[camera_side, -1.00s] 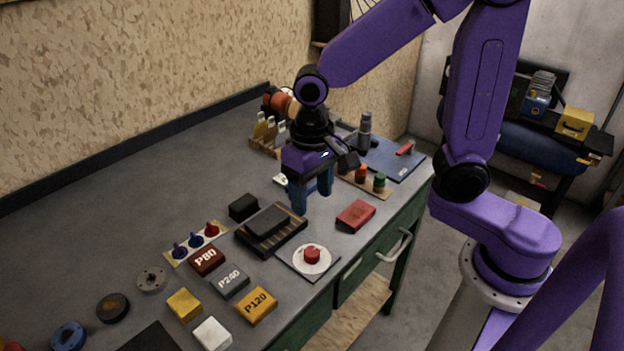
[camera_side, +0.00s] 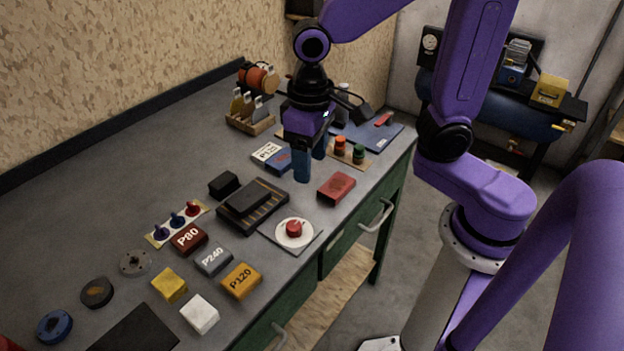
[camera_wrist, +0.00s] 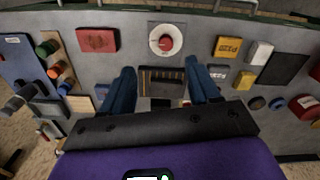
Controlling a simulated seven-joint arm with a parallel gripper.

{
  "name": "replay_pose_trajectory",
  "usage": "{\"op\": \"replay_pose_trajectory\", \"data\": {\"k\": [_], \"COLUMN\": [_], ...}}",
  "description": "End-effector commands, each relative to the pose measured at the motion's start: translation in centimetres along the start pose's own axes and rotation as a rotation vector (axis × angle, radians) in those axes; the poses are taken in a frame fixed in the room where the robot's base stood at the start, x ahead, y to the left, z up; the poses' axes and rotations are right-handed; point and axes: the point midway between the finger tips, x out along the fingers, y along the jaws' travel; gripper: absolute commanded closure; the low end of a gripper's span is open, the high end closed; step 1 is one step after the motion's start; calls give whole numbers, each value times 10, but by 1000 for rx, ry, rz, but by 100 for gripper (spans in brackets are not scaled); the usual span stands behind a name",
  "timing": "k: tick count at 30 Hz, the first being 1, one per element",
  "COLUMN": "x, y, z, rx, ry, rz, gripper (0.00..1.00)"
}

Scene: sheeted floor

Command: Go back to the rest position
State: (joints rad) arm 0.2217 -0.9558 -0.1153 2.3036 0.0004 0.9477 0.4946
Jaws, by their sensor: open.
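My gripper (camera_side: 311,162) is in the side view above the grey bench (camera_side: 120,215), its blue fingers apart and pointing down, with nothing between them. It hangs behind the black slotted holder (camera_side: 262,215) and left of the red block (camera_side: 336,188). In the wrist view my gripper (camera_wrist: 162,78) shows two spread blue fingers, with the striped holder (camera_wrist: 160,88) between and below them. The exact height of the fingertips above the bench cannot be told.
Bottles on a wooden strip (camera_side: 355,160) stand right. A red button on a white disc (camera_side: 293,231) is nearer.

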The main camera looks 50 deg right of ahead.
Motion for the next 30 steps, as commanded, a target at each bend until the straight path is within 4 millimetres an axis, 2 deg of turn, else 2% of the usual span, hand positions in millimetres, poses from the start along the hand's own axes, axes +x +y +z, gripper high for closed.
{"op": "replay_pose_trajectory", "data": {"k": [21, 25, 30], "x": [6, 7, 8], "y": [32, 35, 36], "z": [128, 142, 150], "rx": [-743, -821, -860], "ry": [19, 22, 22], "rz": [-12, -13, -14], "gripper": [39, 39, 39]}}
